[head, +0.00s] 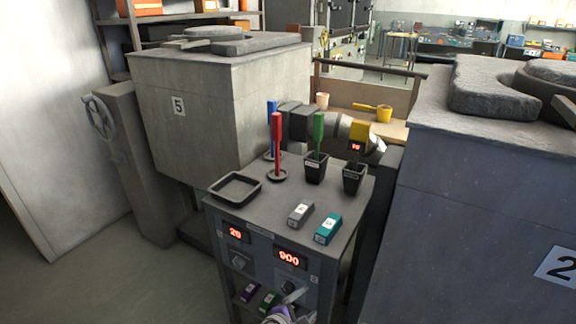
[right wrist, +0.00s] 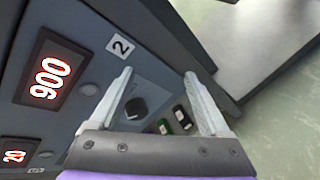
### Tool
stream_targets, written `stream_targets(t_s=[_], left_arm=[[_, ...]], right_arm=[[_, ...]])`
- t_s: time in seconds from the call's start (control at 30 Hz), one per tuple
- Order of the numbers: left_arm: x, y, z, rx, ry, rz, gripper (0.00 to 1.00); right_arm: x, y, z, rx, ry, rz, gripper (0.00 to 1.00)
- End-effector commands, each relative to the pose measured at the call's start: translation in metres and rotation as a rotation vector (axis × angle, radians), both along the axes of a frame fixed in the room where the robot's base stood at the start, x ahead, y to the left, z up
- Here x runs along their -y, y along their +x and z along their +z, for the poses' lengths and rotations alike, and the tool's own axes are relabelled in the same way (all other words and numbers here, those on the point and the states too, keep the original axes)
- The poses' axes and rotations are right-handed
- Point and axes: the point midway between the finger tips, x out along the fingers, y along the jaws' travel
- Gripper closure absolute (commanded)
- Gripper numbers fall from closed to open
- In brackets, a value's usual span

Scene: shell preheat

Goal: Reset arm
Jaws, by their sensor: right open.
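My right gripper (head: 293,298) is at the bottom of the head view, in front of the grey control cabinet (head: 262,213). In the right wrist view its two pale fingers (right wrist: 163,100) are apart with nothing held between them. The dark right knob (right wrist: 136,109) shows between the fingers, close to the left one; I cannot tell whether they touch. The display (head: 289,258) above that knob reads 900. My left gripper is in neither view.
On the cabinet top stand a black tray (head: 234,201), red (head: 277,145) and blue upright rods, two black cups, a grey block (head: 300,213) and a teal block (head: 328,228). Large furnace blocks numbered 5 (head: 210,115) and 2 (head: 490,200) flank it. Open floor lies at the left.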

Motion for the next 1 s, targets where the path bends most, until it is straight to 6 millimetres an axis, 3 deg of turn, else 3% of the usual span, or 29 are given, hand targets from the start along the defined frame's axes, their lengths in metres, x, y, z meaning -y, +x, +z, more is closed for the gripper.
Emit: stream_targets(t_s=[0.03,0.2,0.43,0.7,1.0], left_arm=[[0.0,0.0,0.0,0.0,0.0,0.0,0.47],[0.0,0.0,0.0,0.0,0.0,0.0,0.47],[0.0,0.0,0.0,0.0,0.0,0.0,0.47],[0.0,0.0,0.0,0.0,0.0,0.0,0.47],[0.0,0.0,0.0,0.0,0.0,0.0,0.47]], right_arm=[[0.022,-0.008,0.01,-0.012,0.076,-0.049,0.2],[0.073,-0.046,0.032,-0.033,0.343,-0.22,0.2],[0.123,-0.124,0.054,-0.025,0.717,-0.495,0.2],[0.141,-0.222,0.065,0.034,1.137,-0.834,0.2],[0.132,-0.288,0.062,0.107,1.447,-1.1,0.2]])
